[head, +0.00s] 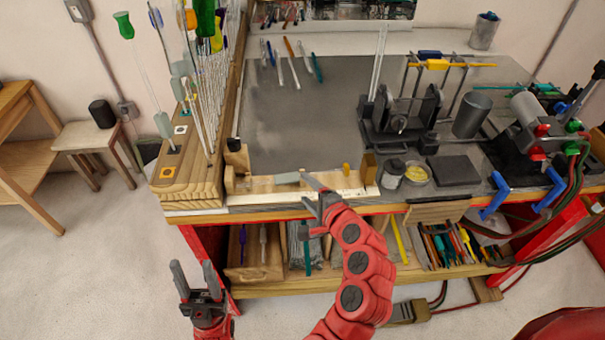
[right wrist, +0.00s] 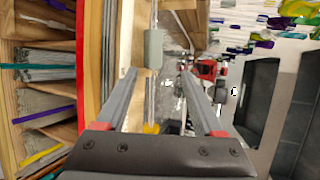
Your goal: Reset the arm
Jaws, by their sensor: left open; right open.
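My left gripper (head: 193,270) is open and empty, low at the left in front of the workbench, away from all objects. My right gripper (head: 308,190) is at the bench's front edge, by the wooden cradle (head: 255,184). In the right wrist view its fingers (right wrist: 147,73) are apart. A thin glass rod with a grey sleeve (right wrist: 153,48) and a yellow end (right wrist: 152,128) shows between them, not gripped. The sleeve (head: 287,178) also shows on the cradle in the head view. Whether the fingers touch the cradle is unclear.
A wooden rack (head: 185,182) of upright glass rods with coloured handles stands left. Torch equipment (head: 400,122), a grey cylinder (head: 472,115) and a dark block (head: 454,170) stand right. Loose rods (head: 292,62) lie at the back. The grey mat's (head: 290,125) middle is clear.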

